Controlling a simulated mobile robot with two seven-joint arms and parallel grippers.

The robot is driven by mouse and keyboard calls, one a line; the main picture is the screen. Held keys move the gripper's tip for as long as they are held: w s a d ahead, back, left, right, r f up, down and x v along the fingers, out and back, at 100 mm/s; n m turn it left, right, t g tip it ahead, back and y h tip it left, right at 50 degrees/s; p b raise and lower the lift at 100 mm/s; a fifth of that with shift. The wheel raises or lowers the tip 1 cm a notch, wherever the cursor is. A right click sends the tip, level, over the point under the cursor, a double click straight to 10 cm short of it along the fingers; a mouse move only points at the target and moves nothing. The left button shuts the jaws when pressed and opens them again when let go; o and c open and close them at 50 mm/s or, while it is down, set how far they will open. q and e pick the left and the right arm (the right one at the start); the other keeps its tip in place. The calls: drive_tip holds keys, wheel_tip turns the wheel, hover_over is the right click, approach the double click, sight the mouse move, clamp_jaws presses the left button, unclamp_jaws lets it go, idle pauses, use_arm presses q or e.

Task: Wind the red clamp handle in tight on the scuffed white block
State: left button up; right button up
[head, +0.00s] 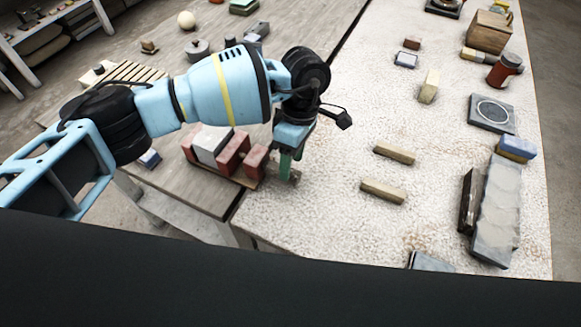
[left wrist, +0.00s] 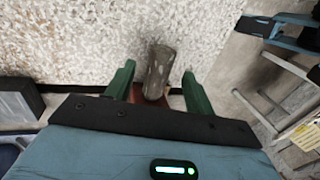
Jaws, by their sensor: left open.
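The scuffed white block (head: 211,146) sits between the red jaws of a clamp (head: 234,150) on the wooden table. My left gripper (head: 287,170) points down at the clamp's right end, with its green fingers open. In the left wrist view a worn grey-brown bar (left wrist: 159,70), seemingly the clamp's handle, lies between the fingertips of my gripper (left wrist: 160,82). A little dark red of the clamp (left wrist: 178,103) shows below the bar. In the head view the gripper mostly hides this handle. My right gripper is not in view.
A speckled pale tabletop (head: 330,220) adjoins the wooden table and is clear just right of the gripper. Two tan bars (head: 394,153) lie farther right. A grey slab (head: 499,208) lies near the right edge. A slatted wooden rack (head: 135,72) stands behind my arm.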

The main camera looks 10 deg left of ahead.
use_arm(q)
drive_tip(key=shift+x, duration=1.5)
drive_tip(key=c, duration=1)
